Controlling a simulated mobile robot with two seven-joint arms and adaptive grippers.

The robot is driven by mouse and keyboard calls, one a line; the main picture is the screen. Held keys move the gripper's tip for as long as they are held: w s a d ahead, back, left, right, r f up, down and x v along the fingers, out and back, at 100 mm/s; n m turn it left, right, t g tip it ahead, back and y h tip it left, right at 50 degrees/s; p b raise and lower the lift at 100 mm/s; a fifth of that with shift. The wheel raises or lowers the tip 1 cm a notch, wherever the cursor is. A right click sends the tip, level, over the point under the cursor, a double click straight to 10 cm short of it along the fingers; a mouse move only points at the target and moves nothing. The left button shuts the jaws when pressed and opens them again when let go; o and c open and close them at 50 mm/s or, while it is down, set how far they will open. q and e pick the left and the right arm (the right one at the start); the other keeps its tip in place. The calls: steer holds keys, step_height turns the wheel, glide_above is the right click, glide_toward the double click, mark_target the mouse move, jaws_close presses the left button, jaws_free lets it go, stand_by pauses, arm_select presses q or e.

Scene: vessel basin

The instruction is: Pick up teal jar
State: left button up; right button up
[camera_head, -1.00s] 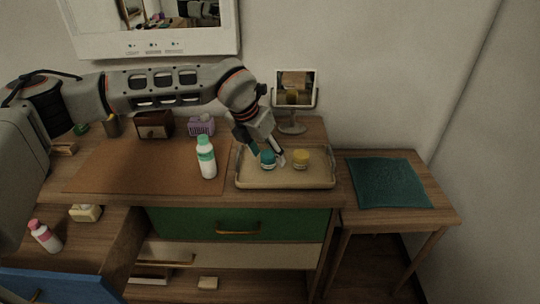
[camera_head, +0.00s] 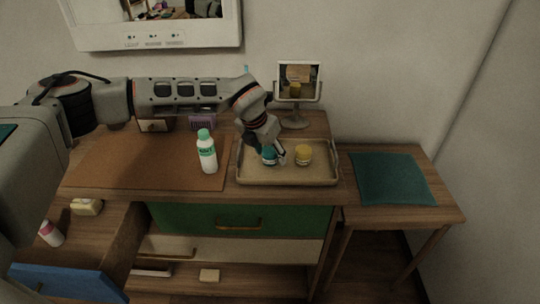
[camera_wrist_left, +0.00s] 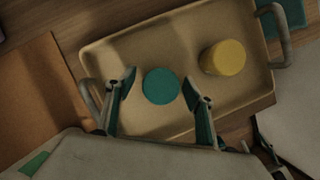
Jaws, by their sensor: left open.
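The teal jar (camera_head: 269,156) stands in the tan tray (camera_head: 290,180) on the dresser top, at the tray's left side. In the left wrist view the teal jar (camera_wrist_left: 160,86) shows its round lid from above. My left gripper (camera_head: 266,154) reaches down over the tray at the jar. In the left wrist view the gripper (camera_wrist_left: 159,90) is open, with one finger on each side of the jar. I cannot tell whether a finger touches it.
A yellow jar (camera_head: 303,155) stands in the tray to the right, also in the wrist view (camera_wrist_left: 224,57). A white bottle with a green cap (camera_head: 207,155) stands left of the tray. A mirror (camera_head: 297,90) stands behind it. A teal mat (camera_head: 393,180) lies clear on the side table.

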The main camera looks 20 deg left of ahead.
arm_select(q)
steer(key=c, duration=1.2)
steer(key=shift+r, duration=0.1)
steer(key=shift+c, duration=0.2)
